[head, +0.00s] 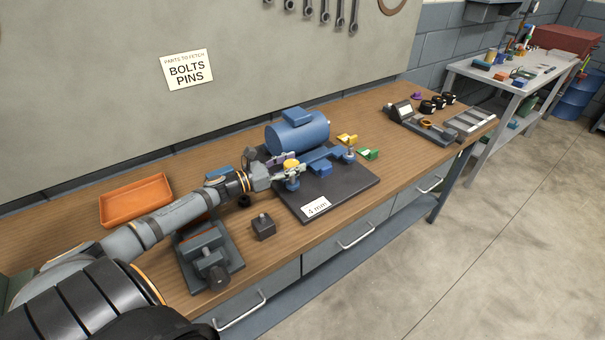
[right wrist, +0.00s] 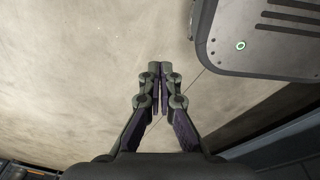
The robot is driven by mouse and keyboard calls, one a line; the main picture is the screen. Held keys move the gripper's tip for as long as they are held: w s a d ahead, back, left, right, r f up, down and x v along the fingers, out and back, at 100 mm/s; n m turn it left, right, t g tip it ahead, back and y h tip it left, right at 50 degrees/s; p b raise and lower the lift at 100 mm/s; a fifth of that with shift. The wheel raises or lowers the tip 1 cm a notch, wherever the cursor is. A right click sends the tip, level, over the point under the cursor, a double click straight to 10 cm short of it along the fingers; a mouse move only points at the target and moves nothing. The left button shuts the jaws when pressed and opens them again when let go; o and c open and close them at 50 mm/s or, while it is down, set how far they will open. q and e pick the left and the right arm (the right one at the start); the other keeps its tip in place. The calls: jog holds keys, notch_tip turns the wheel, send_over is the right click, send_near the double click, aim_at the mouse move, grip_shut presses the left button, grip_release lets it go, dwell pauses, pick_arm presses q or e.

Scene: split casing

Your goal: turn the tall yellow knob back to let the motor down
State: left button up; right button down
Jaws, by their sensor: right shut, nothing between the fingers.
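The blue motor (head: 305,136) lies on its side on a dark base plate (head: 345,192) on the bench. The tall yellow knob (head: 291,164) is at the plate's left part, in front of the motor. My left gripper (head: 289,171) reaches in from the left and its fingers are at the knob. The view is too small to tell whether they close on it or only stand beside it. My right gripper (right wrist: 160,70) shows only in the right wrist view, shut and empty over bare floor.
A white card reading 4 mm (head: 316,206) lies at the plate's front. An orange tray (head: 135,199), a dark vise-like fixture (head: 207,262) and a small dark block (head: 263,227) are near my left arm.

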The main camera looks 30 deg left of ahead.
aim_at(298, 162)
pick_arm(q)
jog(key=shift+w+d+f+b, duration=0.35)
jog(key=shift+f+b, duration=0.1)
jog(key=shift+b, duration=0.4)
jog(key=shift+w+d+r+b, duration=0.2)
jog(key=shift+w+b, duration=0.15)
jog(key=shift+w, duration=0.2)
jog(key=shift+w+d+r+b, duration=0.1)
jog(key=shift+w+d+b, duration=0.15)
jog(key=shift+w, duration=0.25)
jog(key=shift+w+d+r, duration=0.1)
jog(key=shift+w+r, duration=0.1)
jog(key=shift+w, duration=0.1)
jog(key=shift+c, duration=0.4)
jog(key=c, duration=0.7)
jog(key=shift+w+d+f, duration=0.1)
grip_shut()
pick_arm(e)
jog(key=f, duration=0.1)
jog(key=s+f, duration=0.1)
jog(key=f, duration=0.1)
jog(key=d+f, duration=0.1)
jog(key=f, duration=0.1)
jog(key=shift+s, duration=0.15)
